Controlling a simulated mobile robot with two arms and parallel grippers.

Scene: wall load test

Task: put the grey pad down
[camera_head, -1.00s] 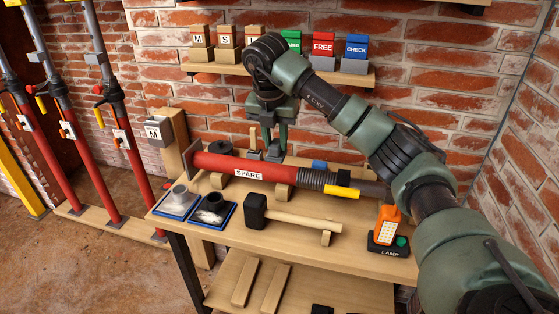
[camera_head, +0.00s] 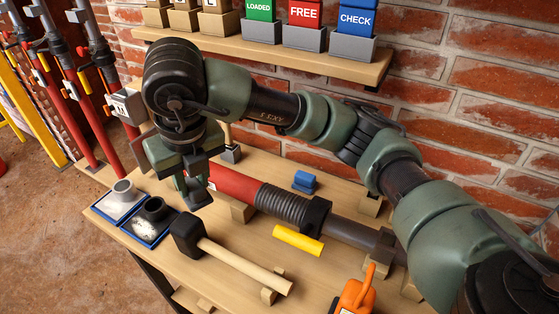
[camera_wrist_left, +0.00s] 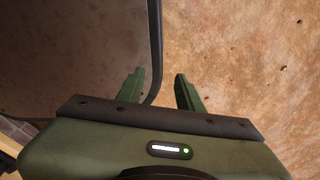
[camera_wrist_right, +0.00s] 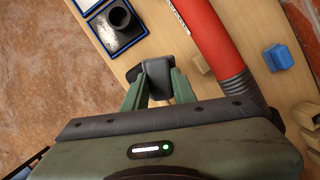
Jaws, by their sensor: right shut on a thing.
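My right gripper (camera_head: 197,192) hangs over the bench, between the red spare prop and the black mallet. In the right wrist view its fingers (camera_wrist_right: 158,88) are closed on a small grey pad (camera_wrist_right: 157,70). A dark block, seemingly the mallet head, shows just beyond the pad; I cannot tell the gap between them. In the head view the pad is mostly hidden by the gripper. My left gripper (camera_wrist_left: 160,88) is open and empty above the brown floor, out of the head view.
A shelf (camera_head: 300,62) with labelled blocks runs above.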

